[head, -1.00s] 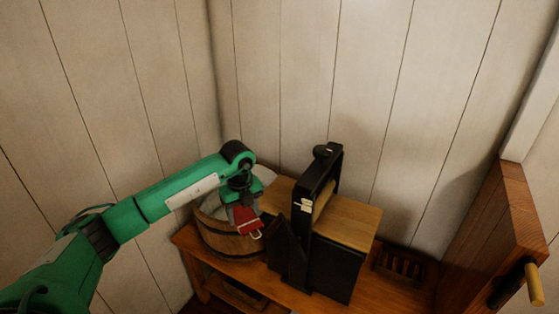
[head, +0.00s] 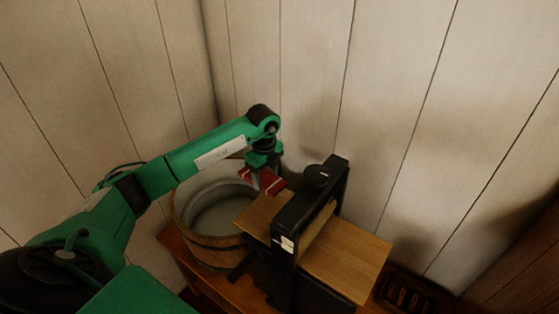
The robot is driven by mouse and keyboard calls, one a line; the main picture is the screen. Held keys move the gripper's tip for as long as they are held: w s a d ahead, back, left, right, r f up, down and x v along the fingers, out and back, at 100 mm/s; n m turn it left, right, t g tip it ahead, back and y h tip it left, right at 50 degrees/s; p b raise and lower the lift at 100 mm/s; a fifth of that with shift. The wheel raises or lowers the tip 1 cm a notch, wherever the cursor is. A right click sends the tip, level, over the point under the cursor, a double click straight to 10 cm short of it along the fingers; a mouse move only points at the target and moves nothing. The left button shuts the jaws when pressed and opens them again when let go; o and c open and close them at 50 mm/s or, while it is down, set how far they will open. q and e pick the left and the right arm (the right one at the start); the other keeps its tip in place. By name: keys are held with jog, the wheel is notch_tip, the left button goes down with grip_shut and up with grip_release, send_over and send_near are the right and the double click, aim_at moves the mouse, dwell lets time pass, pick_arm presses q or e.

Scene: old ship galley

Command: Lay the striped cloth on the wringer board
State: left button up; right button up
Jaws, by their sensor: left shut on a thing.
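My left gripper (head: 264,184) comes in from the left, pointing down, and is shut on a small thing. Red and grey patches show at its jaws. I take this for the striped cloth, but it is too small to tell cloth from finger. The gripper is over the tub's right rim, by the left end of the wringer board (head: 351,262). The light wooden board runs through the black wringer frame (head: 289,226); its left part is bare where it shows. My right gripper is not in view.
A round wooden tub (head: 208,244) with a pale inside stands left of the wringer on a wooden bench (head: 178,247). The upright wringer frame, with a dark knob (head: 317,175) on top, splits the board. A dark slatted thing (head: 409,292) lies at the right. Plank walls close in behind.

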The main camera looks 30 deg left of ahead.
aim_at(278, 210)
pick_arm(q)
jog(key=shift+w+r, duration=0.1)
jog(key=shift+s+d+f+b, duration=0.2)
jog(key=shift+s+f+b, duration=0.05)
jog(key=shift+f+b, duration=0.1)
jog(key=shift+d+f, duration=0.15)
jog(key=shift+f, duration=0.2)
jog(key=f, duration=0.1)
jog(key=d+f+b, duration=0.1)
jog(key=f+b, duration=0.1)
jog(key=shift+d+f, duration=0.35)
jog(key=shift+f, duration=0.05)
jog(key=f+b, duration=0.1)
jog(key=d+f, duration=0.1)
jog(key=shift+d+f+b, duration=0.15)
jog(key=shift+f+b, duration=0.15)
jog(key=shift+b, duration=0.05)
jog(key=shift+d+f+b, duration=0.3)
jog(key=shift+d+f, duration=0.15)
jog(key=shift+f, duration=0.2)
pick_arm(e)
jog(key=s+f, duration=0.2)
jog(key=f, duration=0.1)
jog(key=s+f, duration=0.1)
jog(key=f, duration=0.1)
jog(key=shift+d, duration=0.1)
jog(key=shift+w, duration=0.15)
pick_arm(q)
jog(key=o, duration=1.1)
jog(key=shift+s, duration=0.1)
